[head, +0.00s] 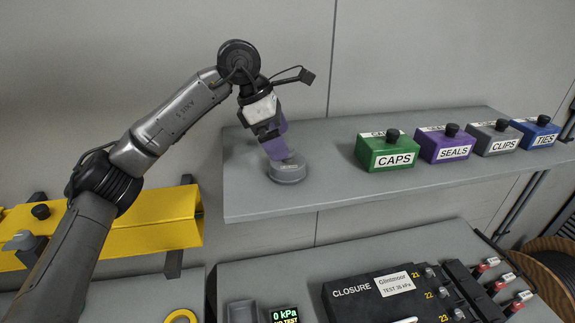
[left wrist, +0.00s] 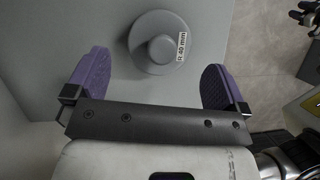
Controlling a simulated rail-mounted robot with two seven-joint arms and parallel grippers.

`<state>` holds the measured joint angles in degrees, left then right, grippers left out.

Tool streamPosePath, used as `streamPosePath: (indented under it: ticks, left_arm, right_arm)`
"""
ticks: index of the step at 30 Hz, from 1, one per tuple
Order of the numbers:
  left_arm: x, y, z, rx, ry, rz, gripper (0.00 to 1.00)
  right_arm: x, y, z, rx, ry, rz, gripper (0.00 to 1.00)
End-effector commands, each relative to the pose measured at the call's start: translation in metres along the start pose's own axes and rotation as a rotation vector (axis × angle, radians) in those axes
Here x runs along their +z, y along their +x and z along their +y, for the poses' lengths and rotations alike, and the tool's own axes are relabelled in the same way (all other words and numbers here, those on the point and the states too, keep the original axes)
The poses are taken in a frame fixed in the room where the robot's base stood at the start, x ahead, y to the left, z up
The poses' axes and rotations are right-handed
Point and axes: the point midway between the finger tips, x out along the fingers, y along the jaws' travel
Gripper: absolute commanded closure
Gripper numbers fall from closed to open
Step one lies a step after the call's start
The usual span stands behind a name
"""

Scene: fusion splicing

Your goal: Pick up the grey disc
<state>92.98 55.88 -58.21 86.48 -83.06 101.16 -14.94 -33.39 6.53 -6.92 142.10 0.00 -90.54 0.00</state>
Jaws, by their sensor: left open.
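The grey disc (head: 287,170) sits on the grey shelf, towards its left end. In the left wrist view the disc (left wrist: 143,30) shows from above, with a raised round knob in its middle and a white label reading 40 mm. My left gripper (head: 279,153) is at the disc from above, its purple fingers partly covering it in the head view. In the left wrist view the left gripper (left wrist: 152,82) has its two purple fingers wide apart, with the disc between and ahead of them, untouched.
Green CAPS (head: 386,150), purple SEALS (head: 444,144), grey CLIPS (head: 494,138) and blue TIES (head: 536,132) boxes stand right of the disc on the shelf (head: 330,189). Below is a black CLOSURE unit (head: 350,302). A yellow rack (head: 165,219) is at left.

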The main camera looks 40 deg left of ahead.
Motion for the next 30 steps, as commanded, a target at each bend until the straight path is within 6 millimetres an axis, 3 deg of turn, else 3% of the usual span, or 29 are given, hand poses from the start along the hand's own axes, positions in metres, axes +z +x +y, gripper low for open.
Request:
streamPosePath:
  ticks: [8, 18, 28, 30]
  left_arm:
    - [0.001, 0.014, -0.001, -0.001, 0.0, 0.001, 0.0]
    - [0.002, 0.054, -0.002, 0.0, -0.001, 0.001, 0.0]
    - [0.002, 0.06, -0.002, 0.001, -0.001, -0.001, 0.0]
    - [0.002, 0.06, -0.002, 0.001, -0.001, -0.001, 0.05]
  right_arm:
    - [-0.001, -0.004, 0.001, 0.003, -0.004, 0.0, 0.57]
    - [-0.005, -0.014, 0.004, 0.009, -0.01, 0.001, 0.57]
    - [-0.005, -0.014, 0.003, 0.007, -0.007, 0.002, 0.57]
    - [-0.005, -0.014, 0.003, 0.006, -0.005, 0.002, 0.57]
